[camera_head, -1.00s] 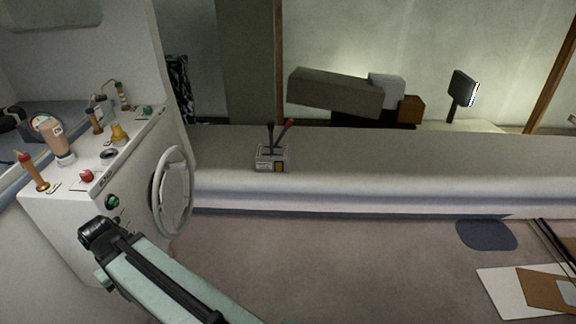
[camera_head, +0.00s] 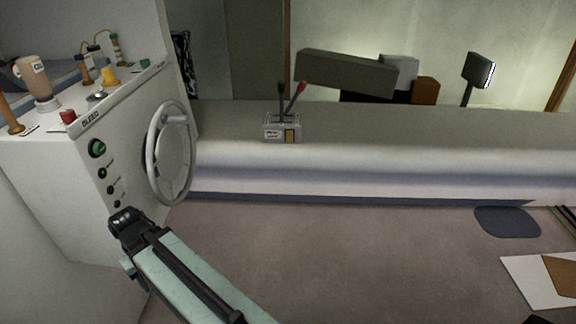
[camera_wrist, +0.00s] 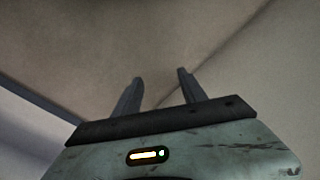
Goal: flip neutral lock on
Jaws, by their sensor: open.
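A small grey control box (camera_head: 284,132) sits on the ledge in the head view. It carries a black-knobbed lever (camera_head: 281,95) and a red-knobbed lever (camera_head: 297,93), both standing up. A small tan-yellow patch (camera_head: 290,136) shows on its front; I cannot tell whether this is the neutral lock. My gripper (camera_wrist: 160,80) is open and empty in the wrist view, with a bare pale surface beyond its fingers. In the head view my arm is at the lower left, well apart from the control box; the fingers are not clear there.
A white console (camera_head: 65,170) with a wheel (camera_head: 168,152), a green knob (camera_head: 97,149) and several bottles and fittings stands at left, close to my arm. The long ledge (camera_head: 400,140) is mostly clear. Dark blocks (camera_head: 345,74) stand behind it. Flat sheets (camera_head: 535,280) lie at lower right.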

